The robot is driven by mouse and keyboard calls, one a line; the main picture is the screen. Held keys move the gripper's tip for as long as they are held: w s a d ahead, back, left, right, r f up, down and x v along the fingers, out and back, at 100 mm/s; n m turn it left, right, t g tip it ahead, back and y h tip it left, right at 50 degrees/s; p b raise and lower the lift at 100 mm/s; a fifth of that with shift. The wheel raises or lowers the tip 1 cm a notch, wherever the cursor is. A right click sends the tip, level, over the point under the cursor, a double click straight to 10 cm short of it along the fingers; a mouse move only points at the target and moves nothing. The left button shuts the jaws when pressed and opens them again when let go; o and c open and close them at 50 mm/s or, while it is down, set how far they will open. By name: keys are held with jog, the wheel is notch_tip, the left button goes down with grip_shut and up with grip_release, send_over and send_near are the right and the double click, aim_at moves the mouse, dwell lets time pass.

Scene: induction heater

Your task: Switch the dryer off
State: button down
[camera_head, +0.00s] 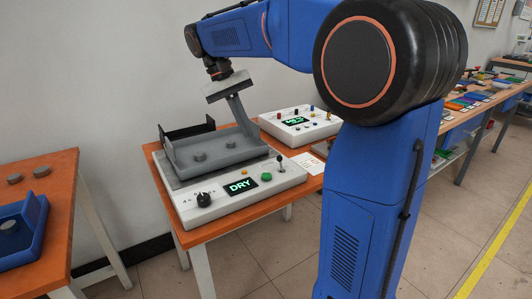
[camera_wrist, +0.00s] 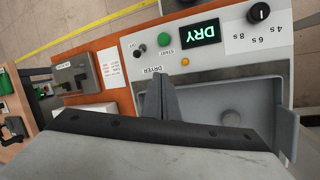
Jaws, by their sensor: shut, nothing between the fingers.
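The dryer's white control panel (camera_head: 222,208) stands at the front of the orange table. Its display (camera_head: 241,186) is lit and reads DRY; it also shows upside down in the wrist view (camera_wrist: 199,32). A black knob (camera_head: 204,199), a green button (camera_head: 266,177) and a small lever switch (camera_head: 280,163) stand on the panel. In the wrist view the switch (camera_wrist: 137,52) is beside the green button (camera_wrist: 164,39), near a lit amber lamp (camera_wrist: 185,62). My gripper (camera_wrist: 158,78) is shut and empty, over the grey tray's edge near the DRYER label, apart from the switch.
A second white panel (camera_head: 300,125) with a lit display is behind to the right. Another orange table (camera_head: 55,190) with a blue tray is at left.

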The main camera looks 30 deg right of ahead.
jog(key=shift+w+a+r+g, duration=0.1)
jog(key=shift+w+r+g, duration=0.1)
jog(key=shift+w, duration=0.35)
jog(key=shift+w+a+r+g, duration=0.1)
jog(key=shift+w+g, duration=0.1)
jog(key=shift+w, duration=0.35)
jog(key=shift+f, duration=0.1)
jog(key=x, duration=1)
jog(key=shift+d, duration=0.2)
jog(key=shift+s+d+r, duration=0.15)
jog(key=shift+s+d, duration=0.3)
jog(key=shift+s+d+r, duration=0.2)
jog(key=shift+s+d, duration=0.2)
jog(key=shift+d, duration=0.05)
jog(key=shift+s+d+r, duration=0.1)
jog(key=shift+s+d, duration=0.35)
jog(key=shift+d, duration=0.05)
